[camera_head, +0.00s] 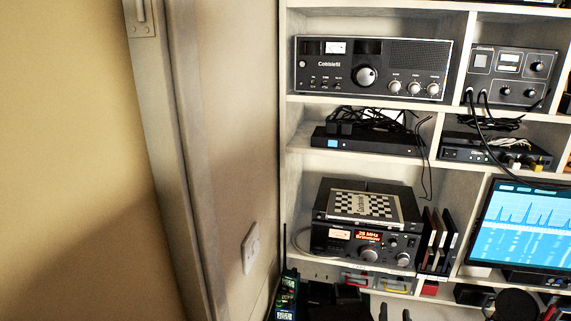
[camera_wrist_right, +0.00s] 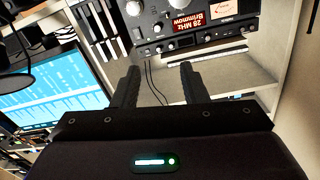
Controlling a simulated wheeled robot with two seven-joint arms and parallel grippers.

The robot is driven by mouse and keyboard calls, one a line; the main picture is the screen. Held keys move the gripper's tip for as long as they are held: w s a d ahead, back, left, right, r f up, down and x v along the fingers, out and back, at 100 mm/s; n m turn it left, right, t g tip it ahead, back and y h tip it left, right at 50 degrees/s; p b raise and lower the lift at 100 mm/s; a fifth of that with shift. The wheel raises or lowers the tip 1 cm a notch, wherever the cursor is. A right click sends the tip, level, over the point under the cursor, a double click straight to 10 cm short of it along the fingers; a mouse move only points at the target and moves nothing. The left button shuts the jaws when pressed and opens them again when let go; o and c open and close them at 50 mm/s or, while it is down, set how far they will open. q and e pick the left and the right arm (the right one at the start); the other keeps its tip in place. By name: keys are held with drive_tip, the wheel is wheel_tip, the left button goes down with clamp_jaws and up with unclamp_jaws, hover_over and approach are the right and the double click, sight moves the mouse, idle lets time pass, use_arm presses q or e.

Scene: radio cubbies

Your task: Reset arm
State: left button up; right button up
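My right gripper (camera_wrist_right: 158,85) shows in the right wrist view with its two dark fingers apart and nothing between them. In the head view, two small dark tips at the bottom edge appear to be its fingers (camera_head: 394,312); the rest is cut off. In the wrist view, a radio (camera_wrist_right: 195,22) with a red 28 MHz label, seen upside down, lies beyond the fingers. It also shows in the head view (camera_head: 362,246), in a lower cubby with a checkered box (camera_head: 362,206) on top. My left gripper is not in view.
A cubby shelf (camera_head: 455,112) holds a large radio (camera_head: 372,68), cabled units and upright dark books (camera_head: 436,238). A lit monitor (camera_head: 525,225) stands at right. A handheld radio (camera_head: 287,295) stands by the left wall with its outlet (camera_head: 250,247). Black cables hang down the shelf.

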drive_tip(key=s+a+f+n+g+y, duration=0.1)
drive_tip(key=s+a+n+g+y, duration=0.25)
drive_tip(key=s+g, duration=0.55)
drive_tip(key=s+a+n+g+y, duration=0.25)
drive_tip(key=s+n+g, duration=0.2)
drive_tip(key=s, duration=0.85)
wheel_tip(320, 180, down, 30)
drive_tip(key=s+g+b, duration=0.1)
drive_tip(key=s+g, duration=0.1)
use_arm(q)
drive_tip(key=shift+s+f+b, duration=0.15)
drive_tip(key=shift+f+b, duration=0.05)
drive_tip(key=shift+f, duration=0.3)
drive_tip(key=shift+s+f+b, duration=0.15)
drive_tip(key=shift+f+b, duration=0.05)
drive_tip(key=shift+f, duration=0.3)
use_arm(e)
drive_tip(key=s+d+f, duration=0.1)
drive_tip(key=s+f, duration=0.9)
drive_tip(key=s+d+f+h, duration=0.1)
drive_tip(key=s+d+f, duration=0.1)
drive_tip(key=s+f, duration=0.8)
drive_tip(key=shift+d+g, duration=0.3)
drive_tip(key=shift+g, duration=0.15)
